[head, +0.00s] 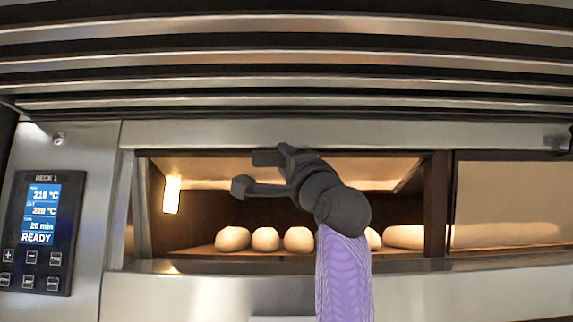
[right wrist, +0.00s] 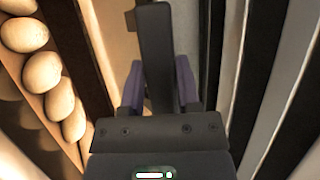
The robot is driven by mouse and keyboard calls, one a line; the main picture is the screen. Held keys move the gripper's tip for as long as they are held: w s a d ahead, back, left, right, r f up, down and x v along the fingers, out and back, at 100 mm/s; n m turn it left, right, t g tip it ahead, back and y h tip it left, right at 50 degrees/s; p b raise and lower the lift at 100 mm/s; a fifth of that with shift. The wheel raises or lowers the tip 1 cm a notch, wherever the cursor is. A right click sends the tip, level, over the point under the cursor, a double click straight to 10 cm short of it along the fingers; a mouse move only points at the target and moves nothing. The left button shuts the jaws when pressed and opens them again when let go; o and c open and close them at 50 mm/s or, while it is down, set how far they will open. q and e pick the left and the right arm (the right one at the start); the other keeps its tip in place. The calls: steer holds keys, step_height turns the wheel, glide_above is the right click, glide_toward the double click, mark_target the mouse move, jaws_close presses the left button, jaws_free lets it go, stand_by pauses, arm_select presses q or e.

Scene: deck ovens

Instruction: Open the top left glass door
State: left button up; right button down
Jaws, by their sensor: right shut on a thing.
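The top left glass door (head: 215,171) shows as a pale panel slanting inward at the top of the left oven opening, with the opening below it clear. My right gripper (head: 258,173) is in front of this panel, its arm coming up from below. In the right wrist view its jaws (right wrist: 158,85) are shut on a dark bar (right wrist: 156,45), which looks like the door's handle. The gripper hides part of the panel and of the opening. My left gripper is not in view.
Several pale loaves (head: 265,239) lie on the deck inside, lit by a lamp (head: 171,195) at the left. A control panel (head: 41,232) is at the left. A second glass pane (head: 508,200) covers the right opening. Metal slats (head: 290,60) overhang above.

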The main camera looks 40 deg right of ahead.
stand_by(0.4)
steer(key=shift+c, duration=1.6)
jaws_free()
steer(key=shift+f, duration=0.1)
steer(key=b+v, duration=0.6)
steer(key=v, duration=0.4)
